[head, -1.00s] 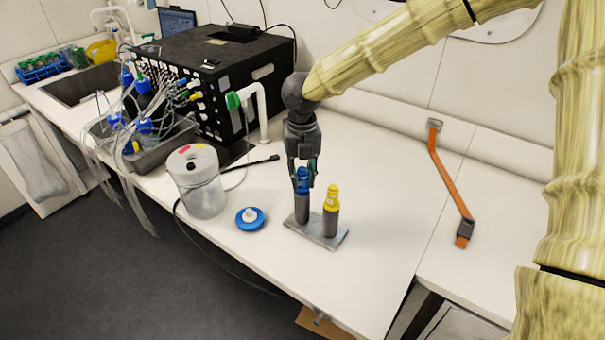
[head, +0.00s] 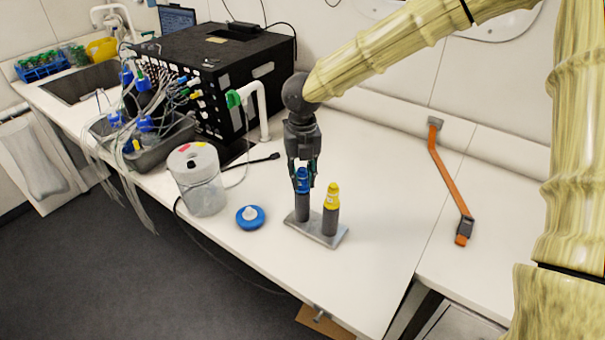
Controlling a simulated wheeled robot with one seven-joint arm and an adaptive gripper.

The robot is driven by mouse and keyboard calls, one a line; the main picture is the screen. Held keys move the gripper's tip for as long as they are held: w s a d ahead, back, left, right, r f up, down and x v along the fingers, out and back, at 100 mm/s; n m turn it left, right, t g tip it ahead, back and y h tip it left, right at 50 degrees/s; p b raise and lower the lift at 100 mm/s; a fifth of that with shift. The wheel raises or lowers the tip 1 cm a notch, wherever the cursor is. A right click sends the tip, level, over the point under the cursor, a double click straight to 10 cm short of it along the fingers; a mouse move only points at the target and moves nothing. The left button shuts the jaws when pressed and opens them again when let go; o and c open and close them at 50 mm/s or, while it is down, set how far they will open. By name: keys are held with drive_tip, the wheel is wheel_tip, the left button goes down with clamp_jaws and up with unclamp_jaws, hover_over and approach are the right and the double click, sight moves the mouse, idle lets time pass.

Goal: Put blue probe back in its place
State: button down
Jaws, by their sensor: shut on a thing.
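The blue probe (head: 302,184) stands upright in the left holder tube of a small grey metal stand (head: 322,234) on the white bench. My gripper (head: 303,176) points down from above and is shut on the blue top of the probe. The probe's lower part is hidden inside the dark tube, so I cannot tell how deep it sits. A yellow probe (head: 332,196) stands upright in the right tube, beside my gripper and apart from it.
Left of the stand are a blue round cap (head: 250,217) and a clear canister (head: 197,180). A black instrument box (head: 222,80) with tubing stands behind. An orange-handled tool (head: 450,178) lies to the right. The bench between stand and tool is clear.

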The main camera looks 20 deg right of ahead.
drive_tip(key=shift+f, duration=0.35)
drive_tip(key=c, duration=1.1)
unclamp_jaws()
wheel_tip(320, 180, up, 12)
drive_tip(key=shift+d, duration=0.1)
